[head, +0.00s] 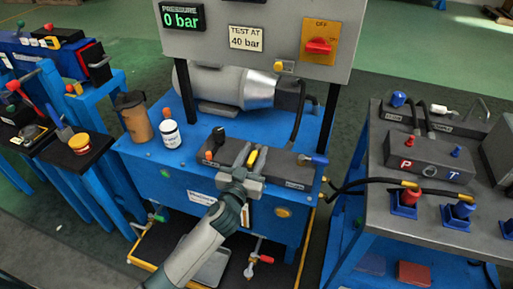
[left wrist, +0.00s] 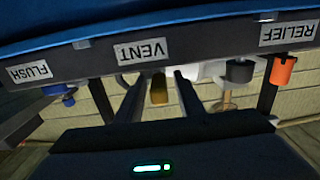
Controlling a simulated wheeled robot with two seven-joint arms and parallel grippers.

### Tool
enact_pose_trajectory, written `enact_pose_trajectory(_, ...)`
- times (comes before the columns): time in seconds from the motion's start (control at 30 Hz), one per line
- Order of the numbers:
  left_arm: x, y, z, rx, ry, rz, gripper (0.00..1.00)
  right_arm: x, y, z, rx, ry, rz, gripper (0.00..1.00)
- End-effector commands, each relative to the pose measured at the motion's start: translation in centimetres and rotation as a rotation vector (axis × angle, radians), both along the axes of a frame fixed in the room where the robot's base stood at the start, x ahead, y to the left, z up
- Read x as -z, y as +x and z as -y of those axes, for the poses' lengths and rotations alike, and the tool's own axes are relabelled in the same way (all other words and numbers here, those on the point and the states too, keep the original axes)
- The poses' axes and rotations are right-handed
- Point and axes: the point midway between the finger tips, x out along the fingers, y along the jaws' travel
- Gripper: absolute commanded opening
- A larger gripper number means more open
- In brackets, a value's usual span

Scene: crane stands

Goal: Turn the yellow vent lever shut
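The yellow vent lever (head: 252,159) is on the dark valve block at the front of the blue bench. It also shows in the left wrist view (left wrist: 159,90), beside the VENT label (left wrist: 141,52), which appears upside down. My left gripper (head: 246,157) reaches the block from the front. In the left wrist view its two fingers (left wrist: 159,98) are apart, one on each side of the lever, with gaps visible. The lever's lower part is hidden by the gripper in the head view. My right gripper is not in view.
A blue FLUSH handle (head: 317,160) and an orange RELIEF knob (head: 208,155) flank the lever on the block. A white can (head: 169,134) and a brown bottle (head: 135,118) stand at the left. The panel above has a 0 bar display (head: 181,18) and a red switch (head: 318,46).

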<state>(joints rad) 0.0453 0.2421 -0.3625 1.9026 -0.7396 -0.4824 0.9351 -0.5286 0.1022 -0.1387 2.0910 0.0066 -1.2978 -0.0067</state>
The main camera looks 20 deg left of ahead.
Motion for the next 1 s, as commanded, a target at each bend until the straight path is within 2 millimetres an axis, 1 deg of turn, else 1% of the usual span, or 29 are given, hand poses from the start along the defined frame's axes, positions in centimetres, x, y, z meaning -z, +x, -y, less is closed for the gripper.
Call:
enact_pose_trajectory(0.03, 0.0, 0.6, 0.0, 0.0, 0.002, 0.0, 0.34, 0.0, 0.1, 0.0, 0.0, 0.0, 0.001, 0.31)
enact_pose_trajectory(0.1, -0.1, 1.3, 0.0, 0.0, 0.001, 0.001, 0.34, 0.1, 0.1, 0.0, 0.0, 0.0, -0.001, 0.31)
enact_pose_trajectory(0.2, 0.0, 1.8, 0.0, -0.001, 0.001, 0.0, 0.34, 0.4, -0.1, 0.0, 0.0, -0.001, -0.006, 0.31)
enact_pose_trajectory(0.57, 0.0, 2.1, 0.0, 0.0, 0.0, 0.0, 0.34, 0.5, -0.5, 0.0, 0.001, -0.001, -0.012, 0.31)
enact_pose_trajectory(0.67, 0.0, 2.1, 0.0, 0.0, 0.0, 0.0, 0.13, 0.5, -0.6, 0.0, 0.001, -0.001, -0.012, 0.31)
enact_pose_trajectory(0.7, 0.0, 2.1, 0.0, 0.0, 0.0, 0.0, 0.03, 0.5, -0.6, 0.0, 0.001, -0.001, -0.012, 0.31)
enact_pose_trajectory(0.73, 0.0, 2.1, 0.0, 0.0, 0.0, 0.0, 0.0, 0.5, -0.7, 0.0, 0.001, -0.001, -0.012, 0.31)
enact_pose_trajectory(1.0, 0.0, 2.2, 0.2, -0.001, -0.001, 0.0, 0.0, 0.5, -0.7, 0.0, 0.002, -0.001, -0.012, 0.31)
